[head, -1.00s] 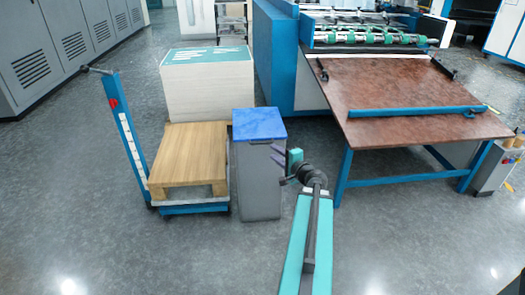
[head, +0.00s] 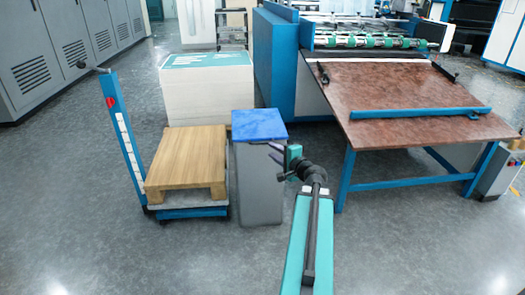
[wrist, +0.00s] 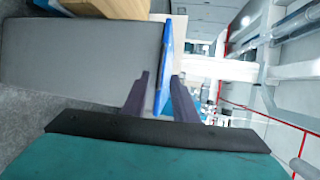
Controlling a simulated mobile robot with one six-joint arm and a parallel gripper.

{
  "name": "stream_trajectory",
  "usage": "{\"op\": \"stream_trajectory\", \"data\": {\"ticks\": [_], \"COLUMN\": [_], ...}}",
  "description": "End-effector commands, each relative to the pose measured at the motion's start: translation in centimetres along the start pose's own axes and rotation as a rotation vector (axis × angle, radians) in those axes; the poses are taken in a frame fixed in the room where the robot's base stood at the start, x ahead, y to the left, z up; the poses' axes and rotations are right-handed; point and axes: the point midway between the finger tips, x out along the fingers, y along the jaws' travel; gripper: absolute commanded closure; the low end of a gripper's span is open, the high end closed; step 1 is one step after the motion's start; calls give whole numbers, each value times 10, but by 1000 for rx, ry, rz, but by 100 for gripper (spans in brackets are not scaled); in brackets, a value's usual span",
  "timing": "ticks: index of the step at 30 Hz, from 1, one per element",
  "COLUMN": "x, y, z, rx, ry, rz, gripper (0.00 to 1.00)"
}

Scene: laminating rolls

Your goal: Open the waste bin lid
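The waste bin is a grey box (head: 258,190) with a flat blue lid (head: 259,124) that lies shut on top. In the wrist view the picture is turned sideways: the bin's grey wall (wrist: 80,55) fills the left and the lid (wrist: 166,65) shows edge-on as a blue strip. My gripper (head: 276,155) is at the bin's right side, just below the lid's right edge. In the wrist view my gripper (wrist: 171,97) is open, one dark finger on each side of the lid's edge. A gap shows between the lid and the right finger; contact on the left is unclear.
A pallet trolley (head: 185,160) with a wooden pallet stands close left of the bin. A stack of sheets (head: 208,95) is behind it. A laminating machine's brown table (head: 420,105) stands to the right. The floor in front is clear.

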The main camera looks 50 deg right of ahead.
Motion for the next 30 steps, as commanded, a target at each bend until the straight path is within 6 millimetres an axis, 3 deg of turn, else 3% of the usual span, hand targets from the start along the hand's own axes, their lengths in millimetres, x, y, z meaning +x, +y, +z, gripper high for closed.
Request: {"op": "stream_trajectory", "data": {"ticks": [4, 21, 30], "x": [2, 65, 83], "y": [2, 0, 0], "z": [0, -1, -1], "rx": [0, 0, 0], "ry": [2, 1, 3], "rz": [-2, -1, -1], "gripper": [74, 74, 74]}}
